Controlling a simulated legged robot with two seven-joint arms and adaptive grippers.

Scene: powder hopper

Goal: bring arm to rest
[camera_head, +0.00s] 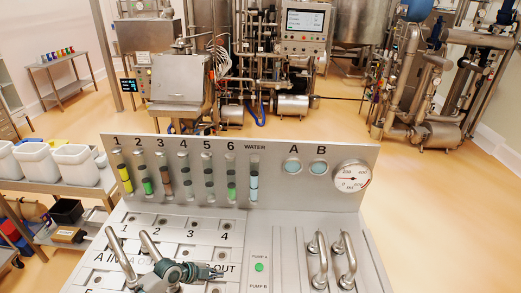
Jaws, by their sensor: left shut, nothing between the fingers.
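My left gripper (216,272) is low in the head view, over the lower left part of the grey control panel (300,225). Its fingers point right, close to the "OUT" label, and they are shut with nothing between them. I cannot tell whether they touch the panel. Two bare metal tubes or handles (121,255) stand just left of the gripper. The gripper hides part of the lettering under it. My right gripper is not in view.
The panel's upright back has coloured level tubes (186,180) and a round gauge (352,177). Two metal handles (319,260) rise at right, beyond a green button (259,267). White bins (76,165) stand on a left cart. Process machinery fills the background.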

